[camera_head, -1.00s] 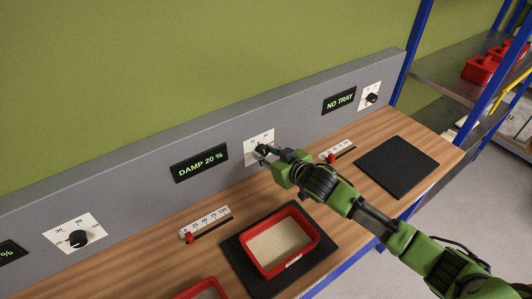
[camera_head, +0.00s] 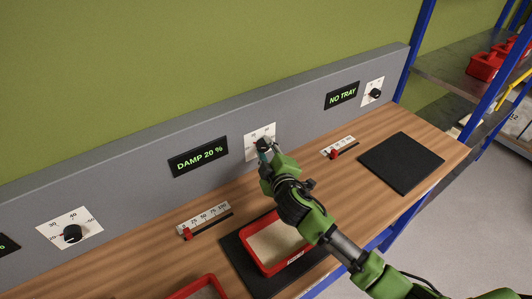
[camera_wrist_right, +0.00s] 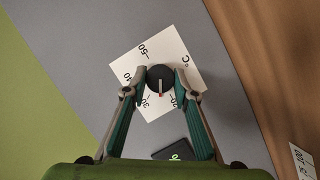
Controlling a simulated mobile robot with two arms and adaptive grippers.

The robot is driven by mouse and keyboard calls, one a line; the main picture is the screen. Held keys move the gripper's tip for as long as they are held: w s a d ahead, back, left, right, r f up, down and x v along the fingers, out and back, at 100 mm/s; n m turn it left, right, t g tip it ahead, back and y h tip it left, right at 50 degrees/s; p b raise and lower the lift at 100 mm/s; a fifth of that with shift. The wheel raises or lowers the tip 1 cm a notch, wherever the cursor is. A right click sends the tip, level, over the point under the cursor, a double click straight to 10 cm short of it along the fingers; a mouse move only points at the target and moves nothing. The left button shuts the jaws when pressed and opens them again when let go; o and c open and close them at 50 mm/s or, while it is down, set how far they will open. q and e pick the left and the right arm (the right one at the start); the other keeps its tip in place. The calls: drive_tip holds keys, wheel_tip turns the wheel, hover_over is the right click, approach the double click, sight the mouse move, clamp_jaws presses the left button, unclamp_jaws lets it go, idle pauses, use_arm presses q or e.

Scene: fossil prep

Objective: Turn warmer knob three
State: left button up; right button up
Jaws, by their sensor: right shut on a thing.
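The black warmer knob (camera_wrist_right: 159,76) sits on a white dial plate (camera_wrist_right: 180,47) marked 20, 30, 40 and 50 in the right wrist view. Its pale and red pointer line points toward the space between 30 and 20. My right gripper (camera_wrist_right: 161,80) is shut on this knob, one finger on each side. In the head view, my right gripper (camera_head: 264,146) is at the dial plate (camera_head: 251,152) right of the "DAMP 20 %" display (camera_head: 198,157). It hides most of that knob there. My left gripper is not in view.
A red tray (camera_head: 252,259) of pale material stands on a black mat below my right arm. Red-tipped sliders (camera_head: 187,234) lie along the bench. Other knobs (camera_head: 72,233) are left and right on the grey panel. An empty black mat (camera_head: 402,163) lies at right.

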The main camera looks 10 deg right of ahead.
drive_tip(key=n+b, duration=0.1)
drive_tip(key=n+t+b, duration=0.1)
drive_tip(key=n+b, duration=0.1)
drive_tip(key=shift+a+f+t+h, duration=0.1)
drive_tip(key=shift+f+t+h, duration=0.2)
drive_tip(key=shift+h, duration=0.1)
drive_tip(key=shift+r+n+t+b, duration=0.1)
drive_tip(key=shift+n+t+b, duration=0.2)
drive_tip(key=shift+n+b, duration=0.6)
drive_tip(key=o, duration=1.1)
drive_tip(key=shift+s, duration=0.3)
drive_tip(key=s, duration=1.1)
drive_tip(key=shift+s+r, duration=0.2)
